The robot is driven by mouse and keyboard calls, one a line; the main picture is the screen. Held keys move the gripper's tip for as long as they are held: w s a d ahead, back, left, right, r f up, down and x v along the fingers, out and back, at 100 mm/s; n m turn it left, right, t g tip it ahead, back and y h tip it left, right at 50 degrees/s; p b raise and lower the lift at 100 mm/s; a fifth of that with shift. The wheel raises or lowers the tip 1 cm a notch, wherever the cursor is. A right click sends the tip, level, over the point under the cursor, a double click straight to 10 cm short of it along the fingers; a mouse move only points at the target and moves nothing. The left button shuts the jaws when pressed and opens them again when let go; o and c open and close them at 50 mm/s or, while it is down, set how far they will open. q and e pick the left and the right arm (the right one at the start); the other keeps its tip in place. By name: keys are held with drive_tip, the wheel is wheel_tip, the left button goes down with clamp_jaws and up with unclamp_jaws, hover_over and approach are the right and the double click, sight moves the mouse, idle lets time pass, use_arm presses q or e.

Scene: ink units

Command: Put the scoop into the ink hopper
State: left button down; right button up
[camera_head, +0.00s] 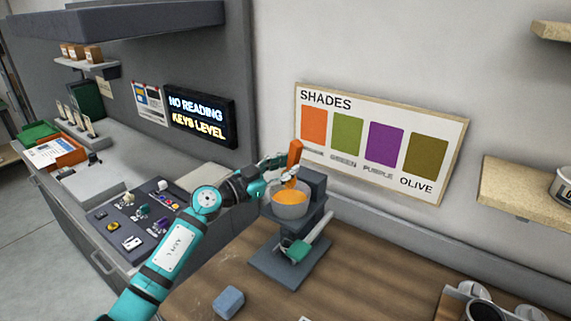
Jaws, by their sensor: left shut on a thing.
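The ink hopper (289,208) is a grey bowl on a dark grey stand, with orange material inside. My left gripper (284,169) is just above the hopper's rim at the middle of the view. It is shut on the orange scoop (296,151), whose upper part stands up above the fingers. The scoop's lower end is partly hidden by the fingers, and I cannot tell whether it touches the orange material. My right gripper is out of view.
The stand (270,262) has a green-ended handle (298,250) below the hopper. A blue-grey block (229,300) lies on the wooden table (345,285). A control panel (140,222) is at left; a shelf (520,187) and tray with cups (495,303) are at right.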

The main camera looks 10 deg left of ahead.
sight(296, 148)
use_arm(q)
wheel_tip(296, 148, up, 6)
drive_tip(key=p, duration=0.3)
drive_tip(key=shift+f, duration=0.1)
idle(0.5)
